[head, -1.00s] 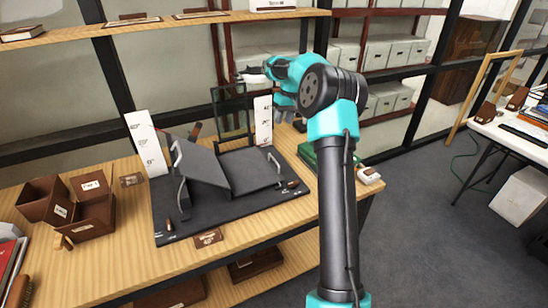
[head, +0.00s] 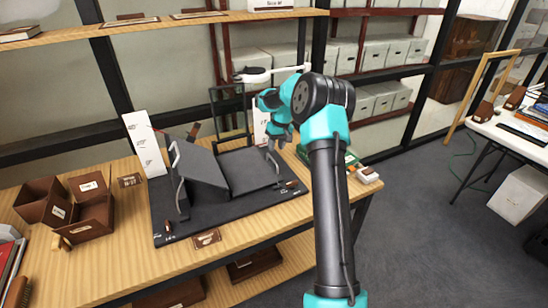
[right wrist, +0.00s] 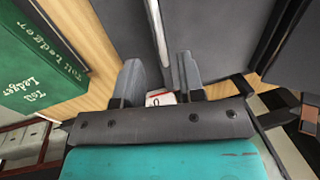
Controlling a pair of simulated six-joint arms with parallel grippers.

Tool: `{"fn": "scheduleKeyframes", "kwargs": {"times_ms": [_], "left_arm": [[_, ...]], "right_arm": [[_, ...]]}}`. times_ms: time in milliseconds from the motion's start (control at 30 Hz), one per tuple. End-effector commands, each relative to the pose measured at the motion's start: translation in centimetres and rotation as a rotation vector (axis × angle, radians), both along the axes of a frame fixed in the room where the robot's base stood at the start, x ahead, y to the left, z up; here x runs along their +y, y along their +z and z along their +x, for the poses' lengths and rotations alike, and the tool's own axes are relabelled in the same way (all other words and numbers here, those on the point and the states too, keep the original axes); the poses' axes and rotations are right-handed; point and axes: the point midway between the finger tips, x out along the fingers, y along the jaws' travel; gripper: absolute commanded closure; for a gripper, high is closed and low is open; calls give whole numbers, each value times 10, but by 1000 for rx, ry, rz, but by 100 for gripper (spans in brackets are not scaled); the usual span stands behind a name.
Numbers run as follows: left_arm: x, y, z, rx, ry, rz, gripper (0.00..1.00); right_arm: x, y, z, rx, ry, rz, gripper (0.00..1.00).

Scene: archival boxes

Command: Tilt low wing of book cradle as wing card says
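The book cradle stands on a black base (head: 225,212) on the wooden table. Its left wing (head: 200,167) is steeply tilted; its right wing (head: 250,171) lies low, nearly flat. A grey handle (head: 273,161) is at the low wing's right edge. My right gripper (head: 279,141) is just above and behind this handle. In the right wrist view the gripper (right wrist: 160,82) is open, with a pale bar (right wrist: 158,35) ahead between its fingers, apparently apart from them. A brown card (head: 207,238) stands at the base's front; its writing is too small to read. My left gripper is out of view.
White scale boards stand behind the cradle, at left (head: 145,143) and right (head: 261,118), the latter partly hidden by my arm. Brown boxes (head: 90,222) stand at left. A green ledger (right wrist: 38,65) lies right of the cradle.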

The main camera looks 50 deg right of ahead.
Motion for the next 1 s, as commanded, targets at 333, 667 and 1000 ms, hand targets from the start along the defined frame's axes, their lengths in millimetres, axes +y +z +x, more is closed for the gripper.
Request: {"fn": "scheduleKeyframes", "kwargs": {"times_ms": [333,667,1000], "left_arm": [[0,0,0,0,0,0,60],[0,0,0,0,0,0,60],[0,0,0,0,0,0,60]], "right_arm": [[9,-49,3,0,0,0,64],[10,-57,4,-1,0,0,64],[10,-57,4,-2,0,-1,89]]}}
